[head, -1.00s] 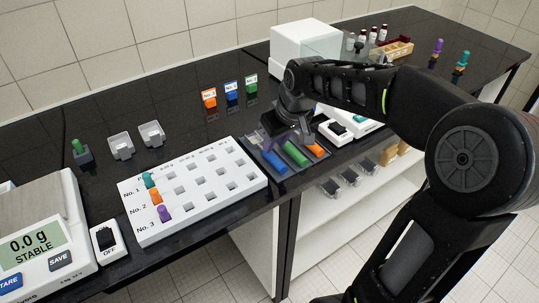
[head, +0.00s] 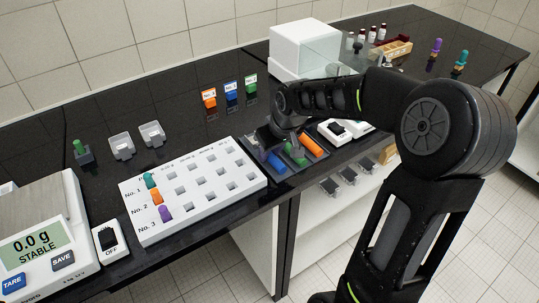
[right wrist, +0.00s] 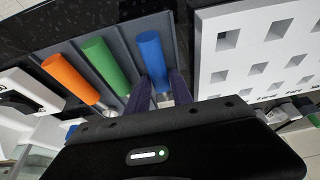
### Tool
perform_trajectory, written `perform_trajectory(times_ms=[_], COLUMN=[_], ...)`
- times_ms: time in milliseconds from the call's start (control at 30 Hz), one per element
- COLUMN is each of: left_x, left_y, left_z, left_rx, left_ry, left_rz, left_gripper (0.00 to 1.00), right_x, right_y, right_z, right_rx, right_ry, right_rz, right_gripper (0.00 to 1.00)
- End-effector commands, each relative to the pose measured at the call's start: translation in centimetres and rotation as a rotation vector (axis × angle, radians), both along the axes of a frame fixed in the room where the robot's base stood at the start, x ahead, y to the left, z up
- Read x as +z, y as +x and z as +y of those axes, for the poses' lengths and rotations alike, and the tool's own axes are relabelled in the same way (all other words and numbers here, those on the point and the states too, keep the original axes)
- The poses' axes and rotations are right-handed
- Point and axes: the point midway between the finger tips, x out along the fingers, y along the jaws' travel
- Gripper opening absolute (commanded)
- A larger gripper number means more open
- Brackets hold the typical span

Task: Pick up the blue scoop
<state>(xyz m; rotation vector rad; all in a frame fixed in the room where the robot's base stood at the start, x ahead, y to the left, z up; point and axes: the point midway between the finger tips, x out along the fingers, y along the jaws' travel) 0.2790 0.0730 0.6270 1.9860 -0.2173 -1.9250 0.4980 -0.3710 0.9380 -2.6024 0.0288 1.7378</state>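The blue scoop (head: 276,163) lies in the left slot of a dark grey tray, with its blue handle showing. In the right wrist view the blue scoop (right wrist: 152,58) points toward my right gripper (right wrist: 161,88). The two purple fingers are apart, one on each side of the near end of the blue scoop. I cannot tell whether they touch it. In the head view my right gripper (head: 270,138) is over the tray's back left part and its fingertips are hidden. My left gripper is not in view.
The green scoop (right wrist: 104,64) and orange scoop (right wrist: 70,78) lie beside the blue one in the tray. A white perforated rack (head: 205,215) stands close to the left of the tray. Coloured labelled blocks (head: 231,92) stand behind. A balance (head: 45,240) is at far left.

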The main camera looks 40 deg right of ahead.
Motion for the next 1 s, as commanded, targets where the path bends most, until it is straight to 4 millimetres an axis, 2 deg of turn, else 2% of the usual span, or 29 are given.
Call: perform_trajectory(times_ms=[433, 767, 1000], left_x=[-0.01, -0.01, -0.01], left_y=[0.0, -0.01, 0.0], left_z=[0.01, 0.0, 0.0], left_rx=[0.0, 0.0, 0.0], left_ry=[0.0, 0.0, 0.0], left_rz=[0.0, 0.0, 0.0], left_gripper=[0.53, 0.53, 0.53], right_x=[0.02, 0.02, 0.04], right_y=[-0.02, -0.02, -0.01], right_z=[0.01, 0.02, 0.02], right_rx=[0.0, 0.0, 0.0], right_ry=[0.0, 0.0, 0.0], right_rz=[0.0, 0.0, 0.0], right_gripper=[0.27, 0.0, 0.0])
